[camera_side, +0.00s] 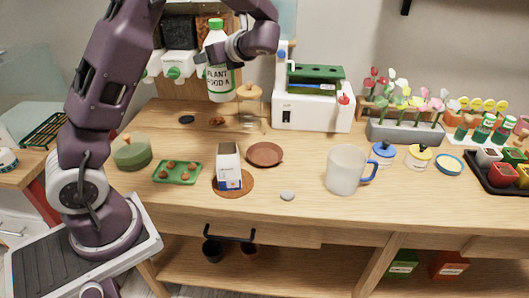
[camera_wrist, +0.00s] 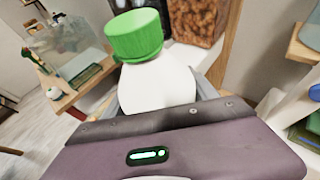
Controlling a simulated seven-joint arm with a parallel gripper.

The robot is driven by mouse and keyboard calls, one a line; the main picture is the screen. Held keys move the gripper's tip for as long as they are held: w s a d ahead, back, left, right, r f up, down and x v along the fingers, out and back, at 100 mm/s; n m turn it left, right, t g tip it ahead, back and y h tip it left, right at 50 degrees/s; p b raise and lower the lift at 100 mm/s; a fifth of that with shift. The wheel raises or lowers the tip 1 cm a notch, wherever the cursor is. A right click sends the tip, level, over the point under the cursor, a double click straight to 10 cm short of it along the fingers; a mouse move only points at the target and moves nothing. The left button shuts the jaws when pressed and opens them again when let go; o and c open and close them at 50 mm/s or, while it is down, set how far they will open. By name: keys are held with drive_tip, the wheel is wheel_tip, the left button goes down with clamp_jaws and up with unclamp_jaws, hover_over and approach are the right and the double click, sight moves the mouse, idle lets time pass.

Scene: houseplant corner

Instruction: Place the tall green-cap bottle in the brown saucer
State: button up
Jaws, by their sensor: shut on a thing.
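The tall green-cap bottle (camera_side: 217,82) is white with a "PLANT FOOD A" label. My gripper (camera_side: 229,62) is shut on it and holds it upright, high above the table towards the back. In the wrist view the green cap and white shoulder of the bottle (camera_wrist: 158,85) fill the middle, in front of my gripper. My fingertips are mostly hidden there. The brown saucer (camera_side: 265,154) lies flat and empty on the table, nearer the front and to the right of the bottle.
A glass jar with a wooden knob (camera_side: 249,106) stands behind the saucer. A white carton (camera_side: 229,165) on a cork mat is to its left front. A frosted mug (camera_side: 346,170) stands to the right. A white machine (camera_side: 311,105) and dispensers (camera_side: 179,62) line the back.

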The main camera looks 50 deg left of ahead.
drive_tip(key=w+d+f, duration=0.1)
drive_tip(key=w+d, duration=0.2)
drive_tip(key=d, duration=0.3)
drive_tip(key=w+d+f, duration=0.1)
drive_tip(key=w+d, duration=0.2)
drive_tip(key=d, duration=0.4)
wheel_tip(320, 180, down, 14)
drive_tip(key=shift+s+a+f, duration=0.2)
drive_tip(key=shift+s+a, duration=0.1)
drive_tip(key=shift+a, duration=0.05)
drive_tip(key=o, duration=1.9)
drive_tip(key=shift+f, duration=0.15)
